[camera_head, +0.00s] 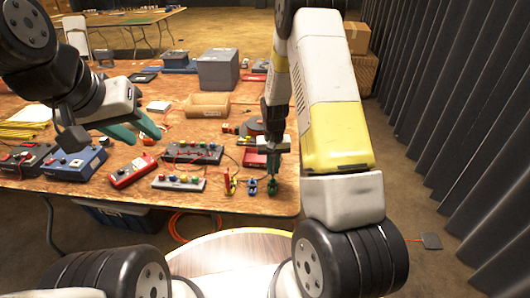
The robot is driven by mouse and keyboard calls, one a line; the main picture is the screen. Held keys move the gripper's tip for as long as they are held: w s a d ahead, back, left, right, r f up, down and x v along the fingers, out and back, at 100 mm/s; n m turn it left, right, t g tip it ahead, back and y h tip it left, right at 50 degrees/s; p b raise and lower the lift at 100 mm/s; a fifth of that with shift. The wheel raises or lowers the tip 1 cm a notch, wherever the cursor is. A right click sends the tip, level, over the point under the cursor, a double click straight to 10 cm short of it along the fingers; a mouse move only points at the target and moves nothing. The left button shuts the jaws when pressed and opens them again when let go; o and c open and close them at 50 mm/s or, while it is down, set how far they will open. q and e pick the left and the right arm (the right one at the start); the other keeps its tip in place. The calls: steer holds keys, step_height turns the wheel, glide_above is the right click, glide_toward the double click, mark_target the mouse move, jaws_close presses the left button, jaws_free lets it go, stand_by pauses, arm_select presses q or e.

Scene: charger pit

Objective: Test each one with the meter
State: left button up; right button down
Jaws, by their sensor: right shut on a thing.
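The red handheld meter (132,170) lies on the wooden table near its front edge. A grey strip with coloured knobs (179,182) lies to its right, and a darker strip with coloured knobs (194,151) lies behind that. Near the front right corner stand a small red-and-yellow clip (230,182) and a small blue clip (252,187). My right gripper (272,178) points down and is shut on a small green clip (272,188), at or just above the table. My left gripper (142,135) is open and empty above the table, behind the meter.
A blue box (76,163) and a dark red-and-black box (27,157) are at the left front. A cardboard tray (207,104) and a grey box (218,70) stand further back. Thin cables cross the right side. A corrugated wall (455,110) is at the right.

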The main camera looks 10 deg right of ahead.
mark_target(273, 156)
steer(key=shift+f, duration=0.95)
stand_by(1.2)
steer(key=c, duration=1)
jaws_free()
steer(key=shift+r, duration=0.15)
steer(key=shift+r, duration=3.65)
